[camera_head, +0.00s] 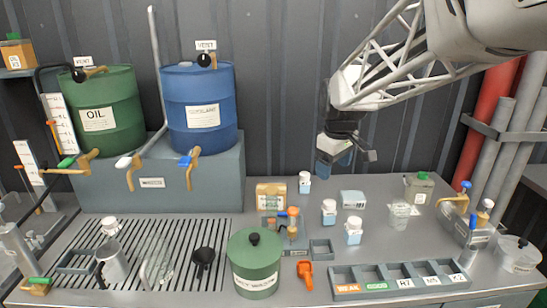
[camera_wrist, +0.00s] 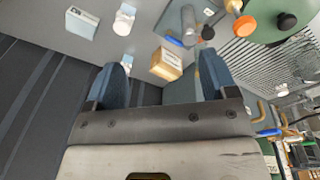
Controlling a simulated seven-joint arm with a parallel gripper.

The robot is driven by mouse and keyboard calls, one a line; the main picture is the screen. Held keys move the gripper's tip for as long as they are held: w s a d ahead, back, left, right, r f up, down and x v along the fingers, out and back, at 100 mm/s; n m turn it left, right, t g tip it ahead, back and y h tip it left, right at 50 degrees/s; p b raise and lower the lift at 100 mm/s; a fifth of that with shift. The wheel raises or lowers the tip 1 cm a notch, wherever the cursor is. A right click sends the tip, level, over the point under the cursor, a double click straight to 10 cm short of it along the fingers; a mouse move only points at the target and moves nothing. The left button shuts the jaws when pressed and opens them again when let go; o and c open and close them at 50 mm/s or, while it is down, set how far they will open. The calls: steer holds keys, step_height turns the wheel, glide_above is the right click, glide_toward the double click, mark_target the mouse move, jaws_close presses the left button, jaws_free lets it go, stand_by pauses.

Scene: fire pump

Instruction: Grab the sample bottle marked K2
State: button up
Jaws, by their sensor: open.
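Several small white-capped sample bottles with blue lower parts stand upright on the bench: a rear bottle (camera_head: 305,182), a middle bottle (camera_head: 329,211) and a front bottle (camera_head: 353,231). Another white-capped bottle (camera_head: 110,227) stands on the slatted grate at left. Their markings are too small to read, so I cannot tell which is K2. My gripper (camera_head: 345,157) is open and empty, above the back of the bench, right of the rear bottle. In the wrist view, my gripper (camera_wrist: 163,77) has its fingers spread, with a white-capped bottle (camera_wrist: 124,18) beyond them.
A cardboard box (camera_head: 271,196) stands left of the bottles; it also shows in the wrist view (camera_wrist: 166,64). A blue-white box (camera_head: 353,199) is behind the front bottle. A green canister (camera_head: 255,265) and a labelled compartment tray (camera_head: 400,282) stand in front. Drums and pipes flank the bench.

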steer(key=w+f+n, duration=0.2)
steer(key=w+f, duration=0.1)
steer(key=w, duration=0.6)
steer(key=w+f+n, duration=0.2)
steer(key=w+f, duration=0.1)
steer(key=w, duration=0.6)
steer(key=n+g, duration=0.1)
steer(key=n, duration=0.5)
glide_above(304, 173)
steer(key=f, duration=1.2)
steer(key=shift+s+d, duration=0.15)
steer(key=shift+s, duration=0.25)
steer(key=shift+w+f, duration=0.35)
steer(key=shift+w, duration=0.1)
steer(key=shift+f, duration=0.1)
steer(key=shift+f, duration=1.25)
steer(key=shift+f, duration=0.1)
steer(key=shift+s+f, duration=0.15)
steer(key=shift+f, duration=1.1)
steer(key=shift+s+f, duration=0.1)
steer(key=shift+f, duration=1.15)
